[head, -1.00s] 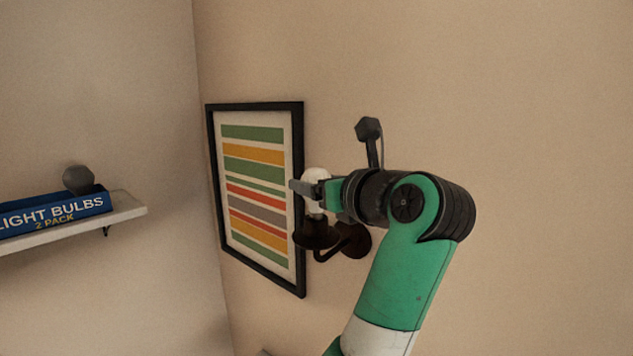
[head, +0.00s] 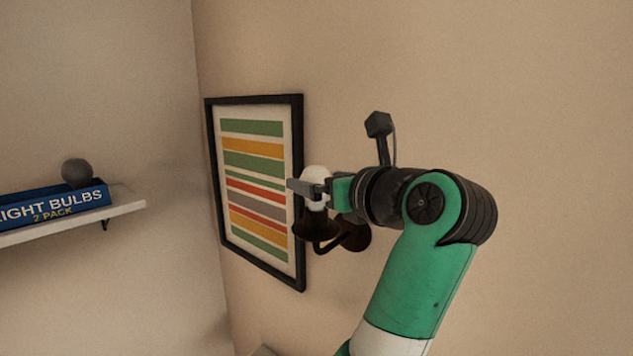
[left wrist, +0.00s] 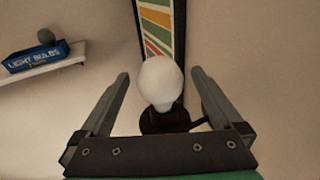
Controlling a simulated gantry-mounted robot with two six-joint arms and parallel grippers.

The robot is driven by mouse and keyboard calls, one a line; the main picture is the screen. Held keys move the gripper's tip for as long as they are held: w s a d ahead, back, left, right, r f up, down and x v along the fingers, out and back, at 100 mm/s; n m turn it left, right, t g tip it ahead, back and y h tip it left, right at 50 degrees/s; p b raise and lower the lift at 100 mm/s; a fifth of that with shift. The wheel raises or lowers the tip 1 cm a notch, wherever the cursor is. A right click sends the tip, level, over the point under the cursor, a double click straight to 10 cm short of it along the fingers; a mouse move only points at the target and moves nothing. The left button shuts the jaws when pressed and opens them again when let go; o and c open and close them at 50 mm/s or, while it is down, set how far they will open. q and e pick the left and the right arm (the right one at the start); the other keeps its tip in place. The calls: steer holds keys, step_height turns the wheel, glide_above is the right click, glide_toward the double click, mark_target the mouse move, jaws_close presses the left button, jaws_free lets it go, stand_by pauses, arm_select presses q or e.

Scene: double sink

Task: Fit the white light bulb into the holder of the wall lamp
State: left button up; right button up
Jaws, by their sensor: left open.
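The white light bulb (head: 317,174) stands upright at the dark holder (head: 315,228) of the wall lamp. In the left wrist view the bulb (left wrist: 160,83) is round and white, with its narrow end down at the dark cup of the holder (left wrist: 165,121). How deep its base sits cannot be told. My left gripper (head: 305,187) is level with the bulb. In the left wrist view its fingers (left wrist: 160,95) are spread on either side of the bulb, with a gap at each side. My right gripper is not in view.
A framed striped picture (head: 255,104) hangs on the wall just left of the lamp. A shelf (head: 126,206) at the far left bears a blue light bulb box (head: 55,207) and a grey bulb (head: 76,172). The wall at right is clear.

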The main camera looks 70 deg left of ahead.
arm_select(q)
steer(key=d+r, duration=0.1)
steer(key=d, duration=0.8)
steer(key=shift+w+d+r+b, duration=0.25)
steer(key=shift+w+d+b, duration=0.05)
steer(key=shift+d+b, duration=0.1)
steer(key=shift+a, duration=0.15)
stand_by(0.4)
